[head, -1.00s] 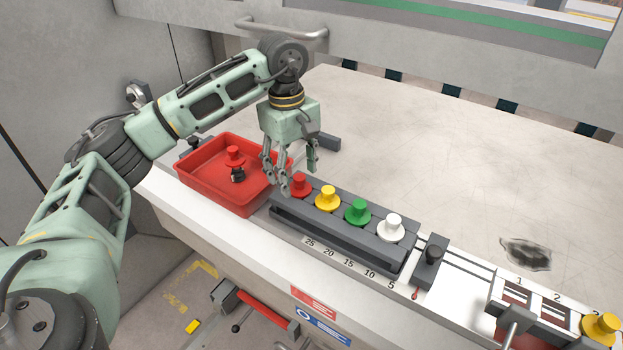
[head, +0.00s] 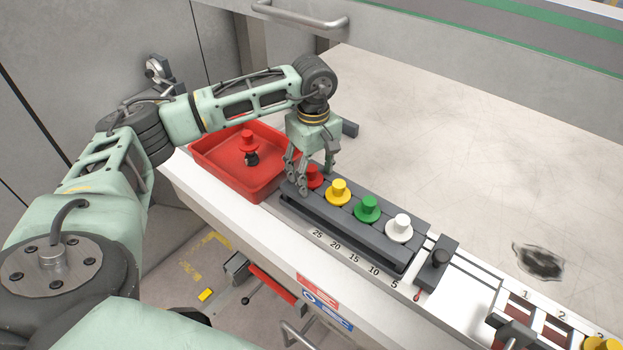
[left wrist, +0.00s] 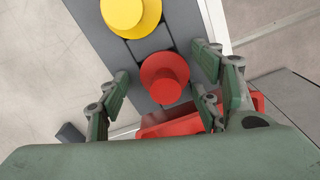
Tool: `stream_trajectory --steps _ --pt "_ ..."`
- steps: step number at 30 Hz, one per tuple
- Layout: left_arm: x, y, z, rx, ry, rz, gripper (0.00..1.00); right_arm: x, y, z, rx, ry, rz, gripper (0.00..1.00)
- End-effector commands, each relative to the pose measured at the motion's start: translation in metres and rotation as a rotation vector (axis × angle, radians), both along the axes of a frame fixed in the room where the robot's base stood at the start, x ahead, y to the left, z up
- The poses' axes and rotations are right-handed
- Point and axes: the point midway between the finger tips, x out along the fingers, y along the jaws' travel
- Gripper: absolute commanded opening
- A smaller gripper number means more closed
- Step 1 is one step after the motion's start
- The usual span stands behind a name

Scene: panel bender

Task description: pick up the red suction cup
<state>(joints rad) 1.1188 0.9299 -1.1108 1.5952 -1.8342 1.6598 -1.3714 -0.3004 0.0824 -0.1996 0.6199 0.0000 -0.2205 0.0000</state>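A red suction cup (head: 313,176) stands upright at the far left end of a dark grey rack, partly hidden behind my fingers in the head view. My left gripper (head: 313,183) is over it with fingers pointing down. In the left wrist view the red cup (left wrist: 164,76) sits between the spread fingers of the open gripper (left wrist: 160,92), with gaps on both sides. Another red suction cup (head: 248,141) stands on a black fitting in the red tray (head: 205,161). My right gripper is in neither view.
Beside the red cup on the rack (head: 332,226) stand a yellow cup (head: 338,191), a green cup (head: 368,208) and a white cup (head: 399,228). A dark block with a knob (head: 437,262) is right of the rack. The table (head: 450,150) behind is largely clear.

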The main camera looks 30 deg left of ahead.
Motion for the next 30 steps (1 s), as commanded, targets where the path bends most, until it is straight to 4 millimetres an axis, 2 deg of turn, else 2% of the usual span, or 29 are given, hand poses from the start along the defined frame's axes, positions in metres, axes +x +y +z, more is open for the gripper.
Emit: stream_trajectory --steps 2,5,21,30 --pt "-0.001 0.000 -0.003 0.002 0.004 0.000 0.58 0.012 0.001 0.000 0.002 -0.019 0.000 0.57" --pt "-0.001 0.000 -0.003 0.002 0.005 0.000 0.58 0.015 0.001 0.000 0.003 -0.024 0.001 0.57" --pt "-0.002 0.000 -0.005 0.001 0.006 -0.001 0.12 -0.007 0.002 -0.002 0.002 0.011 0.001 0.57" --pt "-0.001 -0.001 -0.002 0.000 0.006 -0.001 0.12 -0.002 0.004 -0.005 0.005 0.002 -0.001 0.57"
